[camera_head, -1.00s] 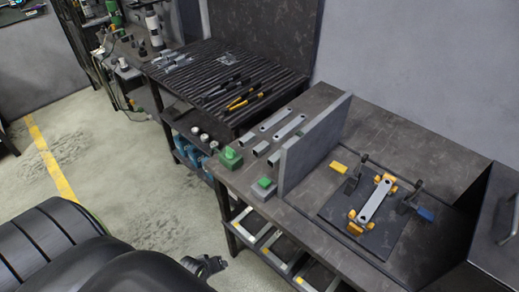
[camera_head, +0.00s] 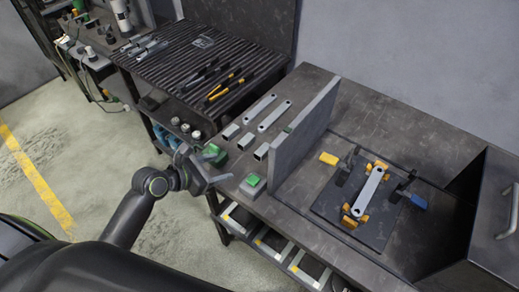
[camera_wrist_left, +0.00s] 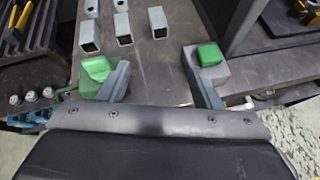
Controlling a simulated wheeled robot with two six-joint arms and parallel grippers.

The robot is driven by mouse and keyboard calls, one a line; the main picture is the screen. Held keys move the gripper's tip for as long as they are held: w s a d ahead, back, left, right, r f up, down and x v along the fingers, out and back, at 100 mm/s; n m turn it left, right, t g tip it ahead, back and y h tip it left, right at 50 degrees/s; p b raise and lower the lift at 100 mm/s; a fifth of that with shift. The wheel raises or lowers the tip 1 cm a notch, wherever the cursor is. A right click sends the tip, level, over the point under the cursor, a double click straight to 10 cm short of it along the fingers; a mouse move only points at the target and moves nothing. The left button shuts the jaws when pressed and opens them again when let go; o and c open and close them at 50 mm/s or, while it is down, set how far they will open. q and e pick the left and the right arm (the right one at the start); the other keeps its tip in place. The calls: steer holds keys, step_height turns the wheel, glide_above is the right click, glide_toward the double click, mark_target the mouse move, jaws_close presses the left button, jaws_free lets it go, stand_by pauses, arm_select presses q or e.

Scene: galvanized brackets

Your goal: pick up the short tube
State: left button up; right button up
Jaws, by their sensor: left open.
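Short grey square tubes lie in a row near the bench's front edge: a left one (camera_head: 231,131), a middle one (camera_head: 246,141) and a right one (camera_head: 262,151) beside the upright panel. In the left wrist view, the left tube (camera_wrist_left: 91,36), middle tube (camera_wrist_left: 123,29) and right tube (camera_wrist_left: 158,22) show open ends facing me. I cannot tell which one is meant. My left gripper (camera_head: 216,172) is open and empty at the bench's front edge, short of the tubes. Its fingers (camera_wrist_left: 157,62) point towards the row. My right gripper is out of view.
A grey upright panel (camera_head: 305,135) borders the tubes on the right. Longer bars (camera_head: 274,116) lie behind. A fixture plate (camera_head: 335,210) stands beyond the panel.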

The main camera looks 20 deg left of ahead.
arm_select(q)
steer(key=n, duration=0.1)
glide_toward(262, 149)
steer(key=w+f, duration=0.1)
steer(key=w+d+f, duration=0.1)
steer(key=shift+d+f, duration=0.2)
steer(key=shift+f, duration=0.2)
steer(key=w+d, duration=0.1)
steer(key=w+d+f, duration=0.1)
steer(key=w, duration=0.1)
steer(key=shift+w+f+p, duration=0.1)
steer(key=shift+w+p, duration=0.1)
steer(key=shift+p, duration=0.2)
steer(key=shift+w+d+f, duration=0.2)
steer(key=shift+w+f, duration=0.1)
steer(key=shift+w, duration=0.15)
steer(key=c, duration=1.2)
